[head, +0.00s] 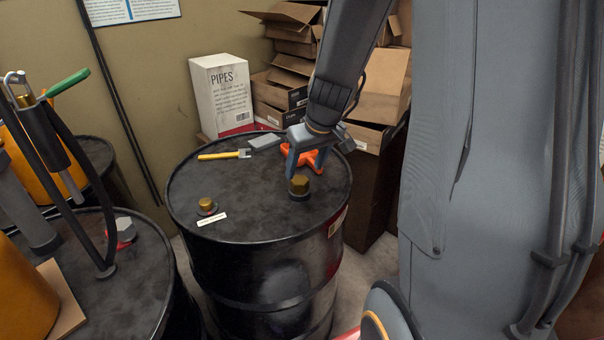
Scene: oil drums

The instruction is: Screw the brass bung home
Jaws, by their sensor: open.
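A large brass bung (299,184) with a hex head sits in a dark collar on the right side of the black drum's top (250,190). A smaller brass bung (207,204) sits at the front left of the same top, beside a white label strip (212,219). My gripper (303,168) points down just above and behind the large bung. Its jaws are open and no object shows between them. I cannot tell whether a finger touches the bung. The bung's threads are hidden.
An orange object (315,157) lies behind my gripper. A yellow-handled tool (220,155) and a grey block (264,141) lie at the drum's back. A second drum (75,280) with a pump stands left. Boxes (285,95) crowd behind. The drum top's middle is clear.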

